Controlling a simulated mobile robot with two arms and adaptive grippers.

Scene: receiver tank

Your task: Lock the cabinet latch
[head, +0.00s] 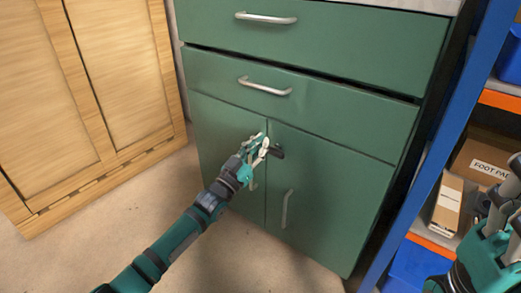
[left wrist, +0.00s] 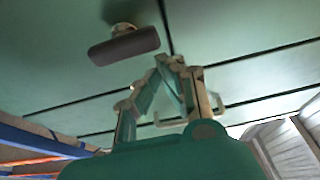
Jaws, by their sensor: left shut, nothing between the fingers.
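The green cabinet (head: 340,170) has two doors below two drawers. A small dark latch bar (head: 277,152) sits near the top of the seam between the doors, on the right door. In the left wrist view the latch (left wrist: 124,45) is a dark bar on a round pale mount, lying to one side of the seam and not across it. My left gripper (head: 262,142) is shut and empty, just left of the latch in the head view. In the left wrist view its fingertips (left wrist: 171,62) meet below and right of the bar, apart from it in the picture. My right gripper (head: 500,195) shows only partly at the right edge.
Metal handles are on the drawers and doors; the right door's handle (head: 287,208) hangs below the latch. A wooden cabinet (head: 90,90) stands at left. A blue-framed shelf (head: 440,140) with boxes stands close at right. The floor in front is clear.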

